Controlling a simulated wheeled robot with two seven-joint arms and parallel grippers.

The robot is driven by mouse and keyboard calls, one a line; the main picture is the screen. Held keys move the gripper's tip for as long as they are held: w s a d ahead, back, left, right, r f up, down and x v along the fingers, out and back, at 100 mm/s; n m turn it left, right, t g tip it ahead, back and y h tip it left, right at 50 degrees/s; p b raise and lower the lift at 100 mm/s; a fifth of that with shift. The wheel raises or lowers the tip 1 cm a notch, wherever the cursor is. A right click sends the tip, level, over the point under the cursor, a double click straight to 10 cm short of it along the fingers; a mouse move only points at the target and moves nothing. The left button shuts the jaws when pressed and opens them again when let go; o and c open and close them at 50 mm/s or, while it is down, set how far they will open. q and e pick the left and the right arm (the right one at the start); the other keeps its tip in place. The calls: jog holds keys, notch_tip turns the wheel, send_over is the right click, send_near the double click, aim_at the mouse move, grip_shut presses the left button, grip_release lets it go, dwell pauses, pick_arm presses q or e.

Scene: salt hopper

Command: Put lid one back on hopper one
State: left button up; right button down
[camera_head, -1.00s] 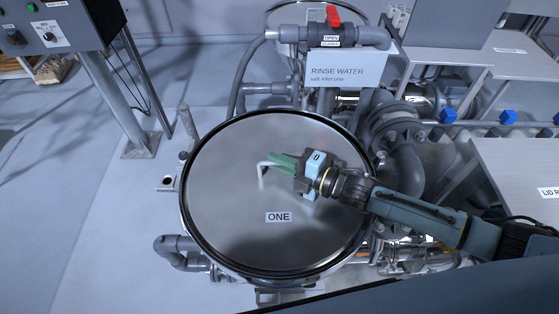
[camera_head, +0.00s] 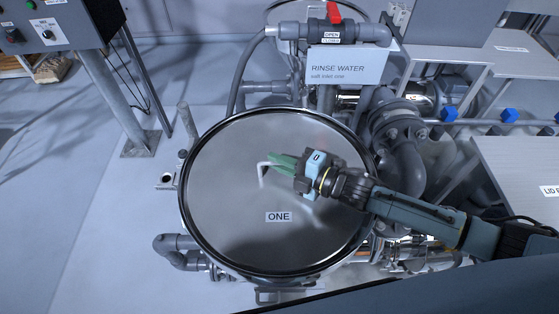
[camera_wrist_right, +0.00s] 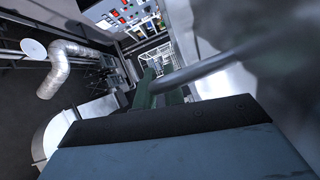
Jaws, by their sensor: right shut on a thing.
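Lid one (camera_head: 235,225) is a round shiny metal disc with a dark rim and a label reading ONE. It lies over the top of hopper one in the head view and hides the opening; whether it is fully seated I cannot tell. My right gripper (camera_head: 275,163) reaches in from the right and is shut on the lid's bent handle (camera_head: 262,174). The handle also shows as a grey bar (camera_wrist_right: 205,68) between the green fingers in the right wrist view. Hopper one's body is mostly hidden under the lid. My left gripper is not in view.
A rinse water sign (camera_head: 345,66) and a red-handled valve (camera_head: 333,15) stand behind the lid. Grey pipes (camera_head: 405,150) crowd the right side. A control box (camera_head: 50,25) on a post is at upper left. A pale bench (camera_head: 525,165) is at right.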

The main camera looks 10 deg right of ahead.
jog(key=c, duration=1.4)
grip_release()
jog(key=shift+s+f, duration=0.1)
jog(key=shift+f, duration=0.15)
jog(key=r, duration=0.2)
send_over(328, 200)
jog(key=shift+f+b, duration=0.15)
jog(key=shift+b, duration=0.2)
